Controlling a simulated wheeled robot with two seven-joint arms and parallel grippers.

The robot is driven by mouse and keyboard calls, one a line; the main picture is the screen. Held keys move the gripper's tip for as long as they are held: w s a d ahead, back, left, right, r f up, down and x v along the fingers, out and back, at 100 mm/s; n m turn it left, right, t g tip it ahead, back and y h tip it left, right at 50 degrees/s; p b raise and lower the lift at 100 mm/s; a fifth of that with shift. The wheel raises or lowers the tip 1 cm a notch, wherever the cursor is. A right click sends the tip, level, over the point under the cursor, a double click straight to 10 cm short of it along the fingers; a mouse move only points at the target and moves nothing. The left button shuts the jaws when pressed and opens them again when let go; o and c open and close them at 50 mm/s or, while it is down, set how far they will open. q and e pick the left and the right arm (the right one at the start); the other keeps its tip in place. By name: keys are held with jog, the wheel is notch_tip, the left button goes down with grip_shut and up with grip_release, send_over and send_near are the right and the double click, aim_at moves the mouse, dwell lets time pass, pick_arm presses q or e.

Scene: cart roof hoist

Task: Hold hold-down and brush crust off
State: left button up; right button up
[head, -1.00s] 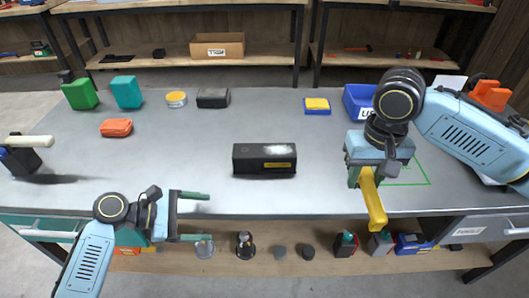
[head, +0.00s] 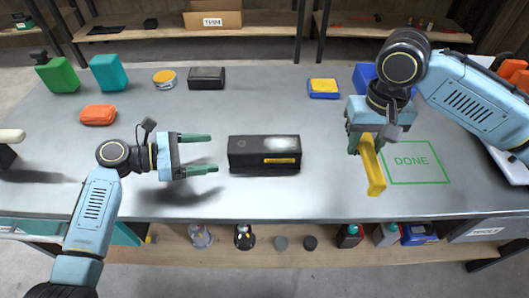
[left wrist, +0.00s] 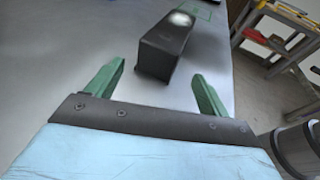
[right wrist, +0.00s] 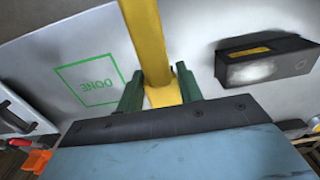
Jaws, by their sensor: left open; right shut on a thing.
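A black box (head: 264,155) with a yellow label lies on the grey table's middle. A whitish crust patch (head: 282,143) covers the right part of its top, also seen in the right wrist view (right wrist: 252,70). My left gripper (head: 214,153) is open and empty, just left of the box, its fingers pointing at the box's left end. In the left wrist view the box (left wrist: 165,47) lies ahead between the open fingers. My right gripper (head: 368,140) is shut on a yellow tool (head: 371,168), held right of the box. Its working end cannot be made out.
A green square marked DONE (head: 418,161) lies right of the yellow tool. A blue bin (head: 364,76) and a yellow-and-blue block (head: 323,88) stand behind. Green, teal and orange items (head: 98,115) stand at the left. The table around the box is clear.

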aim_at(233, 151)
pick_arm(q)
jog(key=b+x, duration=0.2)
jog(key=x, duration=0.1)
jog(key=shift+f, duration=0.25)
pick_arm(e)
notch_tip(233, 151, down, 3)
jog(key=shift+r, duration=0.1)
pick_arm(q)
jog(key=d, duration=0.1)
jog(key=w+d, duration=0.1)
jog(key=shift+d+p, duration=0.4)
pick_arm(e)
jog(key=shift+r, duration=0.4)
pick_arm(q)
jog(key=shift+x, duration=0.85)
pick_arm(e)
jog(key=shift+r, duration=0.1)
pick_arm(q)
jog(key=shift+f, duration=0.1)
jog(key=c, duration=0.7)
jog(key=shift+c, duration=1.3)
